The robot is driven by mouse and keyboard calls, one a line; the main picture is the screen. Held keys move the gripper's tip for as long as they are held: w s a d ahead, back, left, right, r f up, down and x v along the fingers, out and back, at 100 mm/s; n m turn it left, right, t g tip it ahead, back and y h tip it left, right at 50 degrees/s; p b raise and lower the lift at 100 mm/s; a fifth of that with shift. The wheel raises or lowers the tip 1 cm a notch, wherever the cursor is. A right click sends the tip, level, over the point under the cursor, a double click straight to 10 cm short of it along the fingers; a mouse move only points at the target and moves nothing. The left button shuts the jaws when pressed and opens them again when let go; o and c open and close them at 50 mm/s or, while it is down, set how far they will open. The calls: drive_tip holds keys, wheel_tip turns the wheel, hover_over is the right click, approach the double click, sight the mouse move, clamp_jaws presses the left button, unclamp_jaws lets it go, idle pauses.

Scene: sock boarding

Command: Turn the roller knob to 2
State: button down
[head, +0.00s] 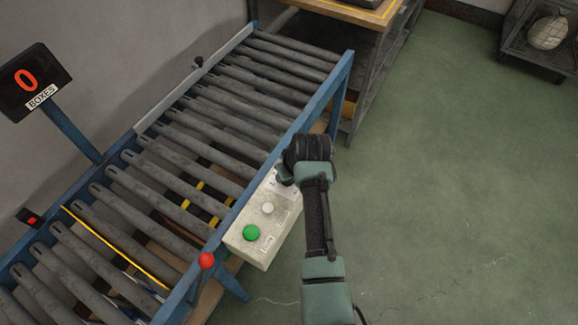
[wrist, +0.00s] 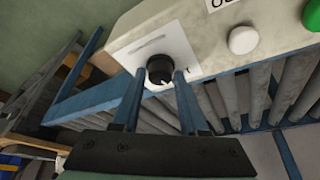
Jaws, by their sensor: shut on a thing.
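The roller knob (wrist: 160,70) is a round black knob with a light pointer mark, on a white label plate on the control box. In the wrist view my gripper (wrist: 158,76) has one finger on each side of the knob and is shut on it. The numbers around the knob are too small or hidden to read. In the head view my gripper (head: 285,178) is at the far end of the control box (head: 242,243), and my arm hides the knob.
The box carries a white button (head: 267,208) and a green button (head: 251,232). A red knob (head: 206,260) stands on the frame of the roller conveyor (head: 200,130). A sign (head: 30,80) reads 0 BOXES. A shelf unit (head: 375,60) stands beyond. The green floor to the right is open.

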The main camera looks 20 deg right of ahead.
drive_tip(key=shift+a+m+h+p, duration=0.1)
drive_tip(key=shift+m+h+p, duration=0.2)
drive_tip(key=shift+m+p, duration=0.35)
drive_tip(key=shift+m, duration=0.25)
drive_tip(key=shift+c, duration=2.2)
unclamp_jaws()
drive_tip(key=p+v, duration=0.1)
drive_tip(key=v, duration=1.2)
drive_tip(key=shift+a, duration=0.1)
